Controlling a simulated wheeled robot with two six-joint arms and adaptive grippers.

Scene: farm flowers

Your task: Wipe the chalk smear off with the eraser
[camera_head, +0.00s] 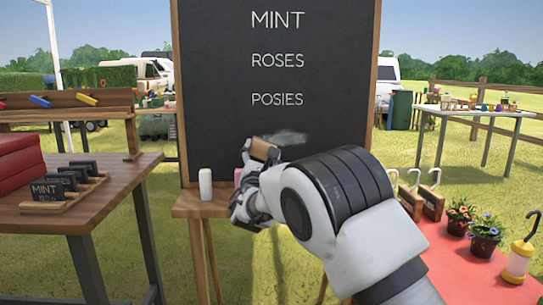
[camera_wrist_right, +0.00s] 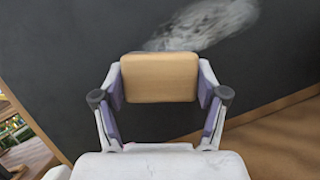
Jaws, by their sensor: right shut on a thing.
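The blackboard (camera_head: 215,95) stands in a wooden frame and bears the chalk words MINT, ROSES and POSIES. A pale chalk smear (camera_head: 287,136) lies below the word POSIES and shows larger in the right wrist view (camera_wrist_right: 210,22). My right gripper (camera_head: 254,162) is shut on the eraser (camera_head: 264,150), which shows a tan wooden back between the two fingers in the right wrist view (camera_wrist_right: 160,78). The eraser is at the lower edge of the smear. I cannot tell whether it touches the board. Part of the smear is hidden behind the eraser. My left gripper is not in view.
A white cylinder (camera_head: 205,184) and a partly hidden pink thing (camera_head: 238,177) stand on the wooden ledge (camera_head: 195,208) below the board. A wooden table with small signs (camera_head: 62,192) is at left. A red table (camera_head: 455,262) with flowerpots is at right.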

